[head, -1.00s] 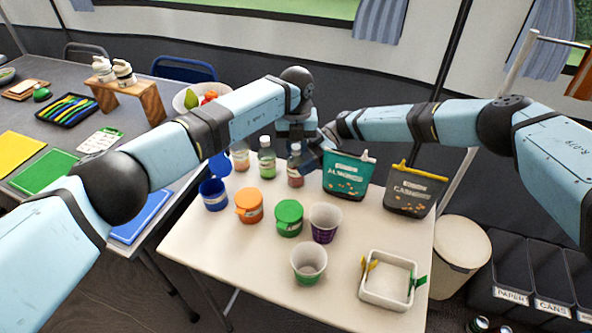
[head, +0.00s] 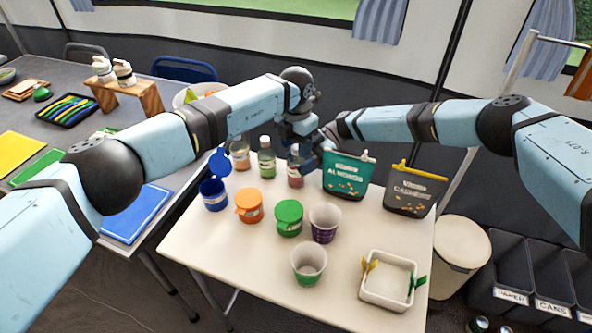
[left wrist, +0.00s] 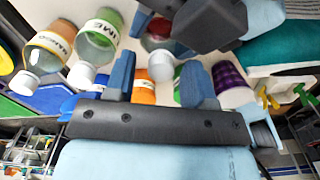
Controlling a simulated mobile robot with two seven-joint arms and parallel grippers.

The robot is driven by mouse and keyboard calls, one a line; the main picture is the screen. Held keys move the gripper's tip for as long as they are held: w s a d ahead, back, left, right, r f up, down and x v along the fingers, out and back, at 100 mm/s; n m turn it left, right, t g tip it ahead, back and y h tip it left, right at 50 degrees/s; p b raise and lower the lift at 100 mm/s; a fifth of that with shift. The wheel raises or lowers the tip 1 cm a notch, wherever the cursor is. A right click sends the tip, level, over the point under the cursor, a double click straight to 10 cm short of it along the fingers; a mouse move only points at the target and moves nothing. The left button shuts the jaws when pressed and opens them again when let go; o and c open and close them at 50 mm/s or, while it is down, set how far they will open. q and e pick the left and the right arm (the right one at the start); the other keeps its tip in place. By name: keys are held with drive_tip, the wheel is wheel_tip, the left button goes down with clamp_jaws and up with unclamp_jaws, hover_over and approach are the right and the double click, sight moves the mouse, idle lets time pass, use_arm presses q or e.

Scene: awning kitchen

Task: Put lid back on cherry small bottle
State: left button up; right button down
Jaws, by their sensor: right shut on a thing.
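The cherry bottle (head: 295,170) is the one with red contents, upright at the back of the white table. Its top is partly hidden in the head view. In the left wrist view, the cherry bottle (left wrist: 157,36) shows red with a white lid (left wrist: 161,67) at its top; I cannot tell how firmly the lid sits. My left gripper (left wrist: 160,70) is open, its blue fingers spread on either side of the lid with gaps. My right gripper (head: 314,160) is beside the bottle and appears shut on it; its fingertips are mostly hidden.
The lime bottle (head: 265,160) and mango bottle (head: 240,155) stand left of the cherry bottle. The almonds bag (head: 346,176) is close on the right, with the cashews bag (head: 412,192) beyond. Lidded jars and cups stand in front.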

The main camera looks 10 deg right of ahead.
use_arm(q)
drive_tip(key=shift+r, duration=2.25)
drive_tip(key=shift+c, duration=1.3)
drive_tip(key=n, duration=0.2)
drive_tip(key=r+n, duration=0.1)
drive_tip(key=shift+s+d+r+n, duration=0.1)
drive_tip(key=shift+r+n, duration=0.2)
drive_tip(key=shift+n, duration=0.1)
drive_tip(key=r+n, duration=0.1)
drive_tip(key=n, duration=0.1)
drive_tip(key=r+n, duration=0.1)
drive_tip(key=n, duration=0.1)
drive_tip(key=shift+n, duration=0.3)
drive_tip(key=shift+f, duration=0.2)
drive_tip(key=shift+f, duration=3.9)
